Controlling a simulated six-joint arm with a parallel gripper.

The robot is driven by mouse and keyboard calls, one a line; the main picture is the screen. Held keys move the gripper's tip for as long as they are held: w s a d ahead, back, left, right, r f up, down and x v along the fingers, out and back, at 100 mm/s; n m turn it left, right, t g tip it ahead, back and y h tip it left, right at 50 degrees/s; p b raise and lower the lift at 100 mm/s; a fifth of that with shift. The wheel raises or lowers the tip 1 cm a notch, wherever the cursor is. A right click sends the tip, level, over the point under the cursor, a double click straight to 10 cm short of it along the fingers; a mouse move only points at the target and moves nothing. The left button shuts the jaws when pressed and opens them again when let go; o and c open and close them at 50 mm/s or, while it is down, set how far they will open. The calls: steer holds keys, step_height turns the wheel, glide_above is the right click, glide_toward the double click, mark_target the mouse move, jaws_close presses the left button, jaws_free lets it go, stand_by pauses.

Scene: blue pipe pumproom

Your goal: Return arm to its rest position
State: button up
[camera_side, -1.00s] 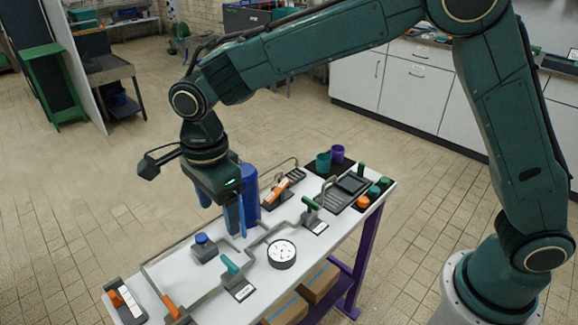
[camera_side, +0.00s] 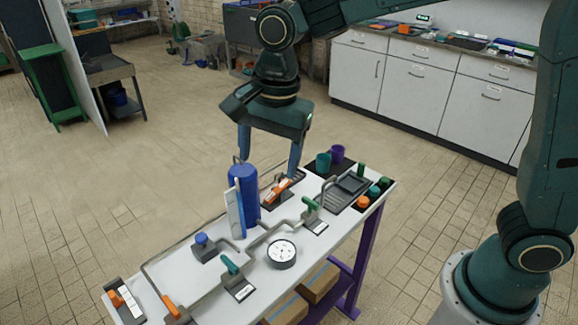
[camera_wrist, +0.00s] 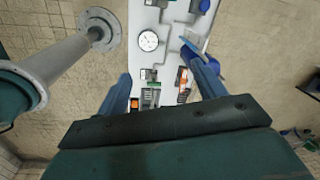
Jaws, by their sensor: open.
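My gripper (camera_side: 269,158) hangs above the far part of the white bench (camera_side: 205,275), with its two blue fingers spread wide and nothing between them. It stands a little above and behind the blue cylinder (camera_side: 244,190), which is upright on the bench. The wrist view also shows my gripper (camera_wrist: 165,85), open, with the bench between its fingers. My arm is raised, and its upper part runs out of the top of the side view.
On the bench are a round gauge (camera_side: 282,254), grey pipes, a green-handled valve (camera_side: 311,207), a teal-handled valve (camera_side: 232,266), an orange-handled part (camera_side: 277,190), and teal (camera_side: 323,163) and purple (camera_side: 338,154) cups. White cabinets (camera_side: 425,85) stand behind.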

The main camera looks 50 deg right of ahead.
steer(key=s+d+r+n+t, duration=0.2)
steer(key=s+d+r+n, duration=0.35)
steer(key=s+d, duration=0.45)
steer(key=s+d+f+n+t, duration=0.2)
steer(key=s+d+n, duration=0.5)
steer(key=s, duration=0.3)
steer(key=shift+s+n+h, duration=0.25)
steer(key=shift+n+h, duration=0.05)
steer(key=shift+n, duration=0.25)
